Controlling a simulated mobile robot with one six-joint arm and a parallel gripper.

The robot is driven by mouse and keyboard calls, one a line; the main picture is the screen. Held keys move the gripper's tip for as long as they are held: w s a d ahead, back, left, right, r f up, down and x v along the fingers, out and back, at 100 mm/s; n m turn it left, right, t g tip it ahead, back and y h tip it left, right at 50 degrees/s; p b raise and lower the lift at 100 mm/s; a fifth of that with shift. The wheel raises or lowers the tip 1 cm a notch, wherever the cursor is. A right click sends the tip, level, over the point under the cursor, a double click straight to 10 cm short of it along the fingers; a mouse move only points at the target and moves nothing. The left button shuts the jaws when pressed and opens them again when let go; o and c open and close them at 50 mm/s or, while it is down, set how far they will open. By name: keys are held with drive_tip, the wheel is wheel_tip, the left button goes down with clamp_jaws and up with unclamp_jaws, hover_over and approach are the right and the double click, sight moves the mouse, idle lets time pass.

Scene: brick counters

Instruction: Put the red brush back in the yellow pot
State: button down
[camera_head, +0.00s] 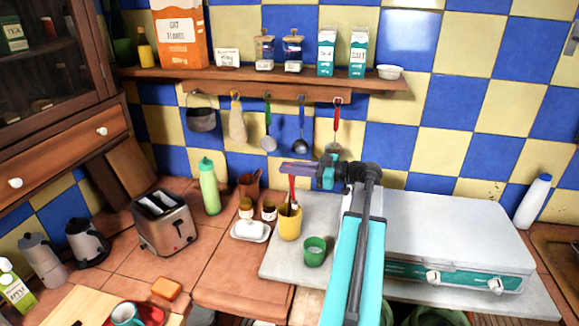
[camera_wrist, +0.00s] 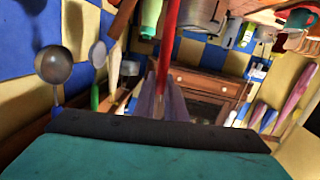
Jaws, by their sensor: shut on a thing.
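My gripper (camera_head: 294,168) is shut on the red brush (camera_head: 292,187), above the front counter. The brush's red handle hangs roughly upright below the fingers. Its lower end overlaps the mouth of the yellow pot (camera_head: 289,226); I cannot tell how far inside it is. The pot stands upright on the pale slab, left of my arm. In the wrist view the red handle (camera_wrist: 169,40) runs up from between my purple fingers (camera_wrist: 163,104). The yellow pot cannot be made out there.
A green cup (camera_head: 314,252) stands right of the pot. Two small jars (camera_head: 268,211), a white butter dish (camera_head: 250,231) and a brown pot (camera_head: 249,186) are on its left. A white-lidded stove (camera_head: 450,235) lies right. Utensils (camera_head: 268,135) hang behind under the shelf (camera_head: 230,78).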

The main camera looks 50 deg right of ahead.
sight(293, 189)
drive_tip(key=shift+f+b, duration=3.9)
drive_tip(key=shift+f, duration=0.05)
drive_tip(key=c, duration=1.7)
unclamp_jaws()
drive_tip(key=shift+b+v, duration=1.95)
drive_tip(key=shift+v, duration=5.05)
drive_tip(key=shift+f, duration=0.1)
